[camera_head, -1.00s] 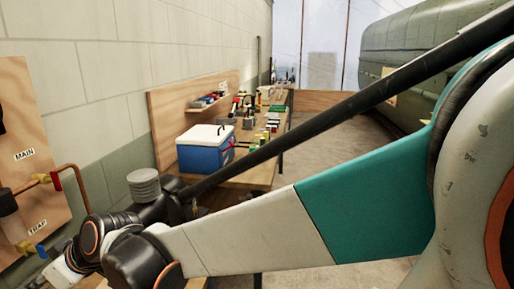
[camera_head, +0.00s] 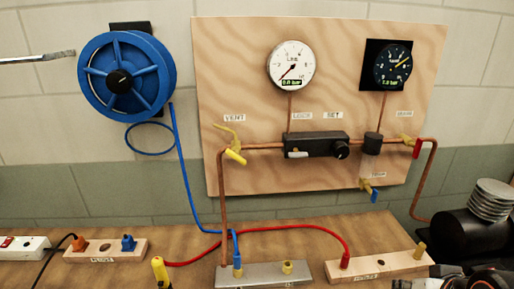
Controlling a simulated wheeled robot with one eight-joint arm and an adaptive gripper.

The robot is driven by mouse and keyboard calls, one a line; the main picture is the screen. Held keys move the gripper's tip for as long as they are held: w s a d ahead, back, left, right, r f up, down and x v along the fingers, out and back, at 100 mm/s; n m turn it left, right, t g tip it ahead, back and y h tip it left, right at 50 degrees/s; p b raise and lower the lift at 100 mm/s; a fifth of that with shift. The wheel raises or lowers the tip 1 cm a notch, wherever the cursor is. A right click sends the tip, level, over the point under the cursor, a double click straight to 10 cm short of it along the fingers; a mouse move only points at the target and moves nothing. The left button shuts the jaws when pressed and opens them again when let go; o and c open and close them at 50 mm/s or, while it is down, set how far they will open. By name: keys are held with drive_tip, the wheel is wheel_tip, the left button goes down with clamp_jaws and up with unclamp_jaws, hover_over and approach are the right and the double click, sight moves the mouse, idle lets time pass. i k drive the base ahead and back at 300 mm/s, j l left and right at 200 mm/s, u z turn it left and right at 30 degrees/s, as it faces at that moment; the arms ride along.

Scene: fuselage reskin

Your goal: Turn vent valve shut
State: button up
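The vent valve (camera_head: 234,153) is at the left of the plywood panel (camera_head: 212,75), under the label VENT (camera_head: 234,118). It has a brass body and a yellow handle that slants down to the right, beside the bend of the copper pipe (camera_head: 222,195). I cannot tell from this whether it is open or shut. The line gauge (camera_head: 291,65) has a white face, and the other gauge (camera_head: 393,65) is black.
A blue hose reel (camera_head: 127,76) hangs left of the panel. A red-handled valve (camera_head: 417,149) and a blue-handled valve (camera_head: 374,195) are at the right. Blue and red hoses (camera_head: 300,227) cross the bench (camera_head: 190,240).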

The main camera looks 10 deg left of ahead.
sight(235, 155)
drive_tip(key=l+u, duration=0.1)
drive_tip(key=u, duration=0.35)
drive_tip(key=l+u, duration=0.15)
drive_tip(key=u, duration=0.3)
drive_tip(key=l+u, duration=0.2)
drive_tip(key=u, duration=0.25)
